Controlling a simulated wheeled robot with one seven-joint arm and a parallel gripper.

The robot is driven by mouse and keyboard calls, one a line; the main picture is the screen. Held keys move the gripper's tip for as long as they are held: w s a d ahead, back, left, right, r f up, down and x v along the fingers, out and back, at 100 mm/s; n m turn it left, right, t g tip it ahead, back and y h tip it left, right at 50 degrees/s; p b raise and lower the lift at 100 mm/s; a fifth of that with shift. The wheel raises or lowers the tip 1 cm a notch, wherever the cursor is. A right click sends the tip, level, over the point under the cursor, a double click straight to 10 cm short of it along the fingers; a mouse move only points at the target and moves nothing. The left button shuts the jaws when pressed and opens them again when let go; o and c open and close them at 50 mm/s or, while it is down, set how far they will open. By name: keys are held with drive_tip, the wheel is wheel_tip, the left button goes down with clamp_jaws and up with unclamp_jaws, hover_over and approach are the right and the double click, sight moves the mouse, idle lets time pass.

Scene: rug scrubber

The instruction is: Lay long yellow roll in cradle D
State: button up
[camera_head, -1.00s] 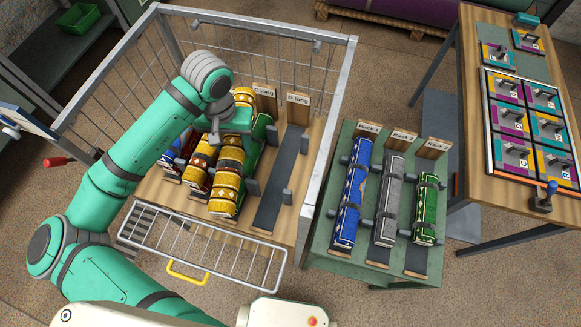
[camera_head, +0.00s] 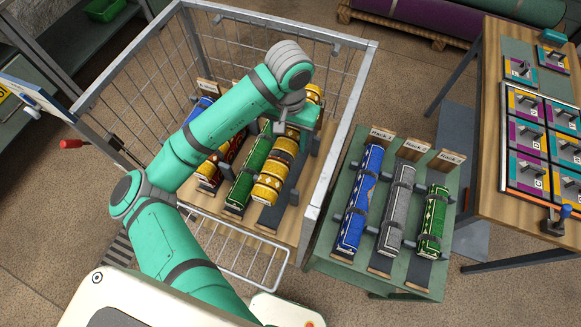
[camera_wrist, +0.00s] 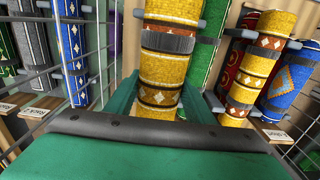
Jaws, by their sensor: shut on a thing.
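The long yellow roll (camera_head: 272,178), with brown-and-white patterned bands, is in my gripper (camera_head: 300,118). In the wrist view my gripper (camera_wrist: 150,108) is shut around the yellow roll (camera_wrist: 166,72). In the head view the roll lines up over cradle D (camera_head: 266,218), the rightmost dark strip in the cage, and its near end shows above the strip. I cannot tell whether it touches the cradle. My arm and gripper hide the roll's far part and the D sign.
A long green roll (camera_head: 245,182) lies just left of the yellow one. A red-and-yellow roll (camera_head: 212,172) and a blue roll (camera_head: 197,108) lie farther left. Mesh walls surround the cage (camera_head: 345,120). The green rack table (camera_head: 325,262) at right holds blue, grey and green rolls.

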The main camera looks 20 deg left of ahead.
sight(290, 173)
wheel_tip(290, 173, down, 18)
drive_tip(key=shift+r, duration=0.2)
idle(0.4)
drive_tip(key=shift+f, duration=0.1)
drive_tip(key=o, duration=1.4)
wheel_tip(290, 173, up, 12)
drive_tip(key=shift+r, duration=0.15)
